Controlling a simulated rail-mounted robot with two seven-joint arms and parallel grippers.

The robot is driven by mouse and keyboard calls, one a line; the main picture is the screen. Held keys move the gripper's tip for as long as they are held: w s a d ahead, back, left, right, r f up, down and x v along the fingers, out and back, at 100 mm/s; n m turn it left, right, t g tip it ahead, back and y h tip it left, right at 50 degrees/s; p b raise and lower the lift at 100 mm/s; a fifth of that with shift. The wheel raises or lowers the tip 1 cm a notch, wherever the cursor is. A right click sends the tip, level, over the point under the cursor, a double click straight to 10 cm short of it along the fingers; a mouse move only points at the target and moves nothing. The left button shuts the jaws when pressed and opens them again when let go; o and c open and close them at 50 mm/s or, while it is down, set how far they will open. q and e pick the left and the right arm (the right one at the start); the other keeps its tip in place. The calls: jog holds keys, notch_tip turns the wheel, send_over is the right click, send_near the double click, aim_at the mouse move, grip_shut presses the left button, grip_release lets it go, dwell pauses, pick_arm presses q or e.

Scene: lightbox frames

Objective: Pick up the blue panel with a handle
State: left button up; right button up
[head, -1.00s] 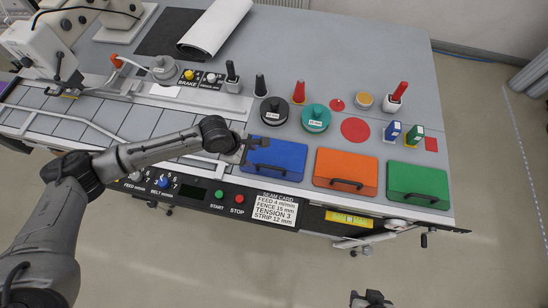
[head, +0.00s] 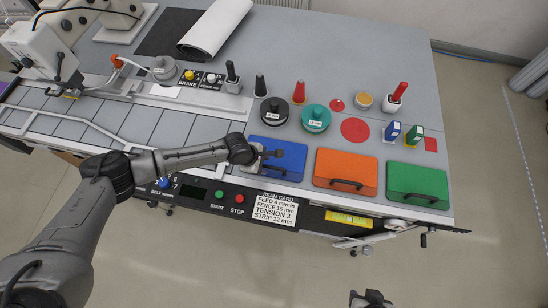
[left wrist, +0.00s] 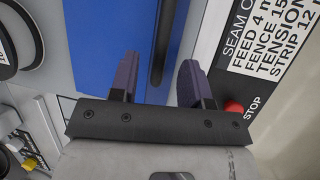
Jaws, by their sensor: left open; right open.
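The blue panel (head: 291,164) lies flat at the front of the table, left of the orange one. Its dark bar handle (left wrist: 162,45) runs up the left wrist view, over the blue surface (left wrist: 105,40). My left gripper (head: 272,153) is over the panel's left part in the head view. In the left wrist view its two fingers (left wrist: 160,82) are open, with the near end of the handle appearing between them. I cannot tell the height gap, and no grip shows. My right gripper (head: 371,299) is at the bottom edge of the head view, away from the table.
An orange panel (head: 338,166) and a green panel (head: 420,178) with handles lie to the right. A black round weight (head: 274,108) and a teal one (head: 316,116) stand behind. The red STOP button (left wrist: 234,108) is close to one finger.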

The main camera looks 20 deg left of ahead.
aim_at(265, 166)
pick_arm(q)
jog(key=shift+x, duration=1.65)
jog(key=shift+a, duration=0.1)
grip_shut()
